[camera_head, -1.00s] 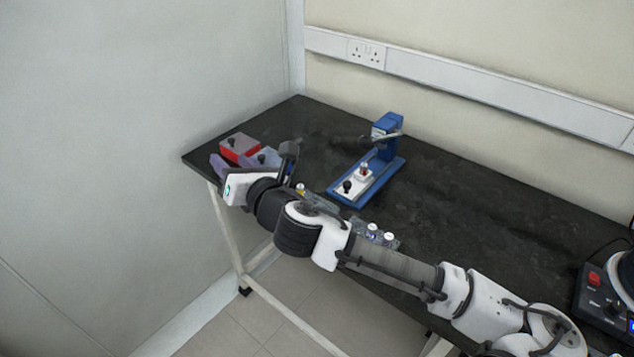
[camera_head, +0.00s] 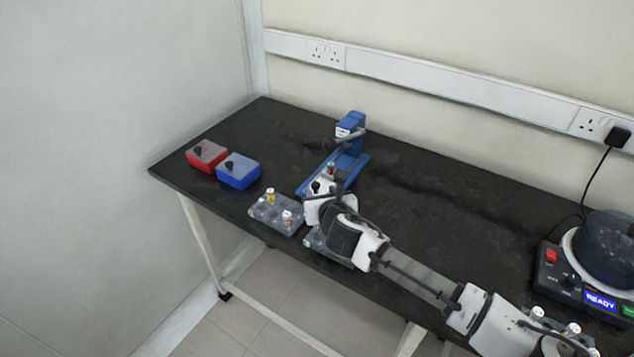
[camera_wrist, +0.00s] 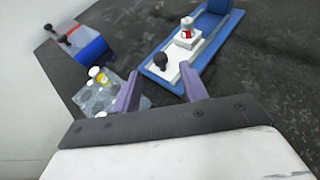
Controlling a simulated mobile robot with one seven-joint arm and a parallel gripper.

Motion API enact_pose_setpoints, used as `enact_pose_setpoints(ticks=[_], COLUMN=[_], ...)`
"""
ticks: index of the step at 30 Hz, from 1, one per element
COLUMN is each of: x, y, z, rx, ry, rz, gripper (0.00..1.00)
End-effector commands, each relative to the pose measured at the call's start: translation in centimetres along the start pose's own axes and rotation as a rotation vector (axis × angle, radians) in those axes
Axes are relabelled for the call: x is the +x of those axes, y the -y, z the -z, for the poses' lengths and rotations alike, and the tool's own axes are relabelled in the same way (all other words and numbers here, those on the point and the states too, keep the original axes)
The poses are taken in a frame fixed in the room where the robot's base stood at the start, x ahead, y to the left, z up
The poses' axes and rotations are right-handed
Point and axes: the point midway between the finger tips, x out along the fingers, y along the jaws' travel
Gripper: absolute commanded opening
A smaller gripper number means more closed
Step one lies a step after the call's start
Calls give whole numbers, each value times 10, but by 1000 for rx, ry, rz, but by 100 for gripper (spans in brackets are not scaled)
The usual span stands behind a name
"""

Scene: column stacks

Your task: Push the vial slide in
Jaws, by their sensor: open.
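The blue press (camera_head: 358,160) stands on the dark bench with its lever arm at the back. In the wrist view, its white slide (camera_wrist: 173,71) lies on the blue base (camera_wrist: 212,45). The slide carries a black knob (camera_wrist: 161,59) at its near end and a small upright vial (camera_wrist: 187,29) with a white cap and a red band. My gripper (camera_wrist: 160,90) is open and empty, with its two purple fingers apart just short of the knob. In the head view, my wrist hides much of the slide.
A red box (camera_head: 207,160) and a blue box (camera_head: 238,176) sit to the left. A clear rack (camera_head: 265,211) with capped vials lies near the front edge; my arm partly covers another rack. A centrifuge (camera_head: 548,270) showing READY stands at right. The bench right of the press is clear.

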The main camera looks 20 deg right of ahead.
Motion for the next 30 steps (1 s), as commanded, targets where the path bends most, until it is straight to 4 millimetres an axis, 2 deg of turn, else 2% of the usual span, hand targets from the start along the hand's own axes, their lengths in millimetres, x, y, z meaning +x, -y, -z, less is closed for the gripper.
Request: enact_pose_setpoints(ticks=[3, 9, 14, 21, 23, 30], x=[24, 49, 56, 57, 57, 57], y=[-1, -1, 0, 0, 0, 0], z=[-2, -2, 0, 0, 0, 0], rx=[3, 2, 0, 0, 0, 0], ry=[0, 1, 1, 1, 1, 1], rz=[-1, -1, 0, 0, -1, -1], gripper=[43, 43, 43, 43, 38, 7])
